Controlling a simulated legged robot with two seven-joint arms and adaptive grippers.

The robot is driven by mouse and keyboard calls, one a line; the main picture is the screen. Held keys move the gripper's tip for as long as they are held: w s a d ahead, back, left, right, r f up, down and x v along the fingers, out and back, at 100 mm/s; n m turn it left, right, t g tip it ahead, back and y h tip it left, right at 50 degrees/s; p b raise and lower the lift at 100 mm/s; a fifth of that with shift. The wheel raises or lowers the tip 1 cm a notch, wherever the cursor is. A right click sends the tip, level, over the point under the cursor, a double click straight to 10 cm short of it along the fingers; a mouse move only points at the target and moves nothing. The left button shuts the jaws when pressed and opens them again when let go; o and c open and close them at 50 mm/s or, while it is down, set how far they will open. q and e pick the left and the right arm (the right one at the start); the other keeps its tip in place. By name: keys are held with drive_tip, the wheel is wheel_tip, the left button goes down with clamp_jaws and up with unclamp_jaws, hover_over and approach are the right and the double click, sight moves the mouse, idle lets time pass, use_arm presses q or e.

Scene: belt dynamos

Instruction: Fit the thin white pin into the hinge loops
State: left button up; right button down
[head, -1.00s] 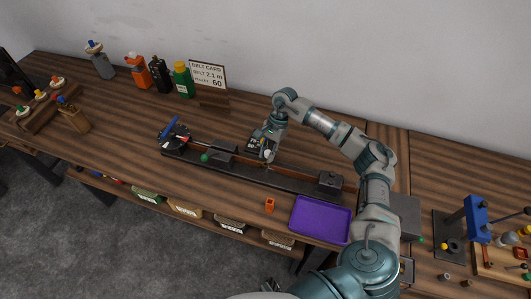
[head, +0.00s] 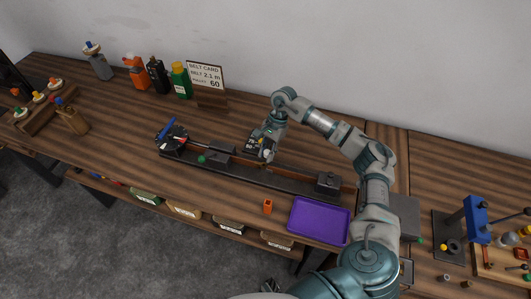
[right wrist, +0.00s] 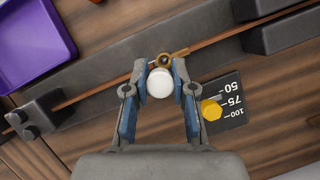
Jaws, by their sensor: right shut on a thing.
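My right gripper (head: 264,156) is over the middle of the long dark belt frame (head: 283,181). In the right wrist view its blue-padded fingers (right wrist: 159,84) are shut on the white pin (right wrist: 160,84), seen end-on as a round white head. Brass hinge loops (right wrist: 166,59) sit on the brown belt (right wrist: 110,90), just beyond the pin head in that view. The head hides the pin's shaft, so I cannot tell whether it is inside the loops.
A scale plate (right wrist: 228,100) with a yellow knob (right wrist: 211,110) lies close beside the right fingers. A purple tray (head: 319,222) and an orange block (head: 267,206) are in front of the frame. Bottles and a belt card (head: 205,75) stand at the back left.

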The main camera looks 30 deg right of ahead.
drive_tip(key=shift+d+f, duration=0.1)
drive_tip(key=shift+f, duration=0.05)
drive_tip(key=shift+a+r, duration=0.2)
drive_tip(key=shift+a, duration=0.45)
drive_tip(key=shift+d+f+b, duration=0.15)
drive_tip(key=shift+d+b, duration=0.15)
drive_tip(key=shift+d, duration=0.05)
drive_tip(key=shift+a, duration=0.5)
drive_tip(key=shift+d, duration=0.2)
drive_tip(key=shift+a+f+b, duration=0.15)
drive_tip(key=shift+f+b, duration=0.3)
drive_tip(key=shift+b, duration=0.1)
drive_tip(key=shift+f+b, duration=1.05)
drive_tip(key=shift+f, duration=0.35)
drive_tip(key=c, duration=0.9)
unclamp_jaws()
